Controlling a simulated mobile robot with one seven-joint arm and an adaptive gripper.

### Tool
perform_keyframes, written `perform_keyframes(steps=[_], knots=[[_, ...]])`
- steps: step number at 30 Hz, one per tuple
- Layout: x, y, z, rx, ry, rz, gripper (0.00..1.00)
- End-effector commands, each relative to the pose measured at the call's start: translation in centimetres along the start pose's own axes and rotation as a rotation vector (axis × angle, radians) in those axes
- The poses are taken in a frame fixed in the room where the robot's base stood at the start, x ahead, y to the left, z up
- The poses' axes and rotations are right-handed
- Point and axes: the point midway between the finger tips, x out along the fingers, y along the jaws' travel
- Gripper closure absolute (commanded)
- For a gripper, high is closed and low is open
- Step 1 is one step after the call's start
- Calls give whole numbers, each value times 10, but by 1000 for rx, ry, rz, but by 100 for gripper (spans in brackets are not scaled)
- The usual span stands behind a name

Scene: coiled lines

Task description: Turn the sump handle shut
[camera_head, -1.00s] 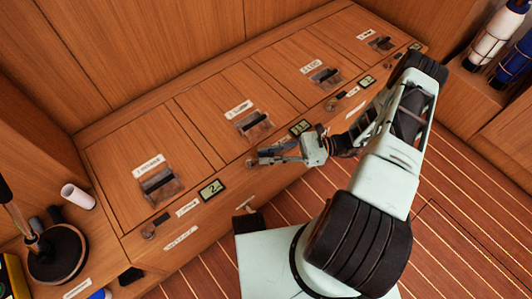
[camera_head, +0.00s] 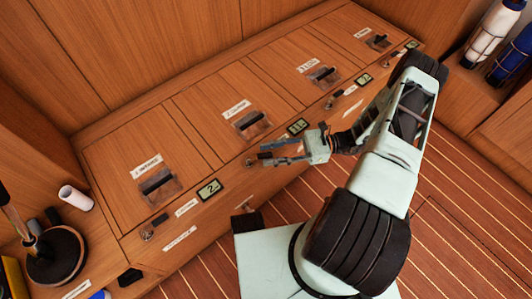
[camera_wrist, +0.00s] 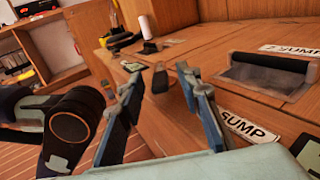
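The sump handle (camera_head: 250,163) is a small dark fitting on the front edge of the wooden bench. In the wrist view it is a dark upright lever (camera_wrist: 160,78) seen between my fingers. My gripper (camera_head: 265,153) is open and empty at the bench edge, its fingertips just right of the handle. In the wrist view the two fingers (camera_wrist: 158,80) stand apart, one each side of the lever; I cannot tell whether either touches it. The SUMP label (camera_wrist: 248,127) lies beside the right finger. The sump hatch's recessed black grip (camera_wrist: 268,62) is behind it.
Similar handles sit along the edge, one at lower left (camera_head: 148,235) and one at right (camera_head: 330,104). Small displays (camera_head: 209,190) (camera_head: 297,126) stand between them. A white roll (camera_head: 76,197) and a round dark base (camera_head: 57,254) are at left. The striped floor in front is clear.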

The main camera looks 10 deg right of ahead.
Motion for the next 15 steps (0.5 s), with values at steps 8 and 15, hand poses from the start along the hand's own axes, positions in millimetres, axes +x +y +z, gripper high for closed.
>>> perform_keyframes(steps=[8, 15], knots=[[-61, 0, -1, -2, 5, -4, 68], [-96, 0, 0, -1, 2, -2, 68]])
